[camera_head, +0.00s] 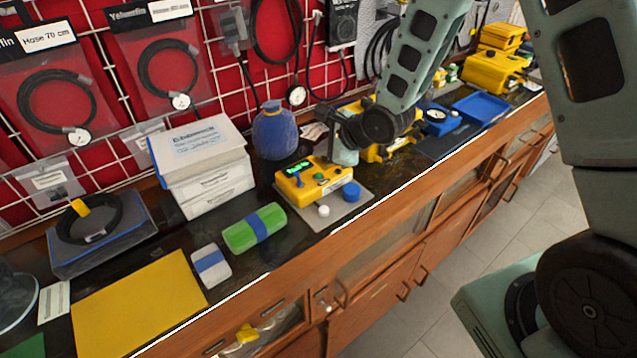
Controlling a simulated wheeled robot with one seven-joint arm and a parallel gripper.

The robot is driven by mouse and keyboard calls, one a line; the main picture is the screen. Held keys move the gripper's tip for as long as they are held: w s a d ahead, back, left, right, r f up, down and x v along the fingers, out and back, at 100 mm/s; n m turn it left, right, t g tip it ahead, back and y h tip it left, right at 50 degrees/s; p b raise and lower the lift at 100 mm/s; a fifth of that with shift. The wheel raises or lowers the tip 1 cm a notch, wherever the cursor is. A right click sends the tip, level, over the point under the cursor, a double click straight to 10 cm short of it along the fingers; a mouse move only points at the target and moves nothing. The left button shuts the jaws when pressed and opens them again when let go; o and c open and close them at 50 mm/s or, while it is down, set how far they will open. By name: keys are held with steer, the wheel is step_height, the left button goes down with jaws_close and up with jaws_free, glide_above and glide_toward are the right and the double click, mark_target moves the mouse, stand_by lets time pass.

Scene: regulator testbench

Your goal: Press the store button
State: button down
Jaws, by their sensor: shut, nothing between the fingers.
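A yellow regulator test device (324,186) sits on a grey mat (342,214) on the dark bench. Its lit green display (298,167) is at the back left. A green round button (319,177) and a small blue part (300,183) show on its top. Labels are too small to read, so I cannot tell which control is the store button. My gripper (343,158) is shut and empty, pointing down at the device's right rear end. It covers that part, and I cannot tell whether it touches the device.
A blue cap (351,191) and a white knob (323,211) are on the mat. A blue bottle (274,134) stands behind, with white boxes (207,175) to its left. A green roll (254,228) lies left of the mat. Hoses hang on the red wall behind.

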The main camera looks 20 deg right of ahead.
steer(key=shift+f+b, duration=1.1)
steer(key=shift+f, duration=1.05)
steer(key=shift+f, duration=0.4)
steer(key=shift+f+b, duration=0.35)
steer(key=shift+f, duration=0.15)
stand_by(0.9)
steer(key=shift+r, duration=0.15)
steer(key=shift+r+p, duration=0.8)
steer(key=shift+p, duration=0.15)
step_height(320, 180, up, 5)
steer(key=p, duration=0.4)
steer(key=shift+p, duration=0.35)
